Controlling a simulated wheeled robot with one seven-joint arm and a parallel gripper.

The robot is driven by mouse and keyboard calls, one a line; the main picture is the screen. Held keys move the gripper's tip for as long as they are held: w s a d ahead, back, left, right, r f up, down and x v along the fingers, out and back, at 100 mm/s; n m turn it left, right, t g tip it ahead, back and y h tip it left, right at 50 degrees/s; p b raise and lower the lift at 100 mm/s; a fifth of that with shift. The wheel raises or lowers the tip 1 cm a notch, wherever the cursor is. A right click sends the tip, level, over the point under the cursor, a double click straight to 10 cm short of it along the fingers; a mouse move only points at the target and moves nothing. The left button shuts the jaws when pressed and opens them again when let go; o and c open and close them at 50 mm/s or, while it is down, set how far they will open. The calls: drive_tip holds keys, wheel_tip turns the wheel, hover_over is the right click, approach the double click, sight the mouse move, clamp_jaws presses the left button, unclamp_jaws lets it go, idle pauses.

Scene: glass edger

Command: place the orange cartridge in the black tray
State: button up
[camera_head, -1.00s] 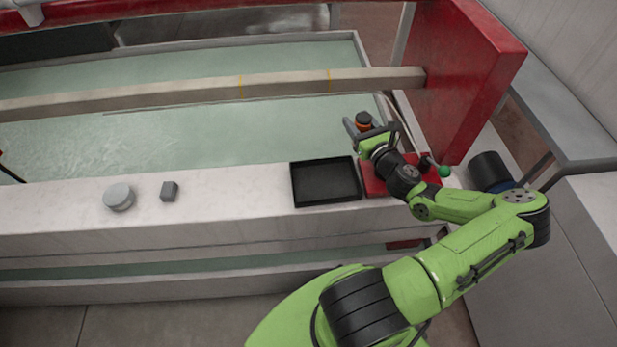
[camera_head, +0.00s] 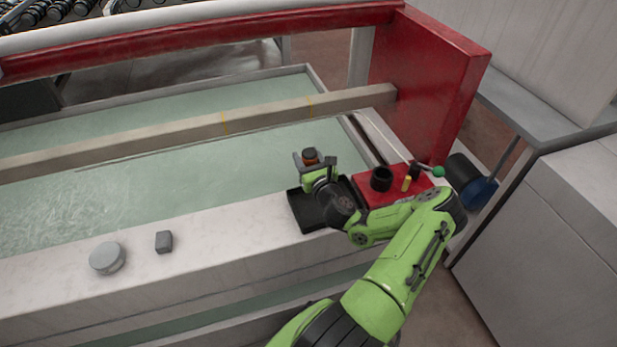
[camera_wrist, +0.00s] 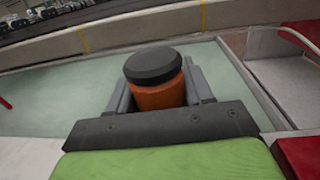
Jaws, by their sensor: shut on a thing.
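The orange cartridge (camera_wrist: 160,95) has a black cap and stands upright between my fingers in the wrist view. It also shows small in the head view (camera_head: 310,158). My gripper (camera_head: 310,162) is shut on it and holds it up, above the far edge of the black tray in the picture. The black tray (camera_head: 301,212) lies on the pale ledge, partly hidden behind my gripper and wrist. How high the cartridge is above the tray is hard to tell.
A red block (camera_head: 372,197) with a black ring (camera_head: 381,179) and a yellow peg (camera_head: 406,184) is right of the tray. A round grey disc (camera_head: 107,258) and a small dark grey block (camera_head: 164,241) lie on the ledge at left. A long beam (camera_head: 200,128) crosses behind.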

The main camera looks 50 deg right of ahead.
drive_tip(key=shift+f+b, duration=0.9)
drive_tip(key=shift+f, duration=1.3)
drive_tip(key=o, duration=1.1)
drive_tip(key=shift+o, duration=0.2)
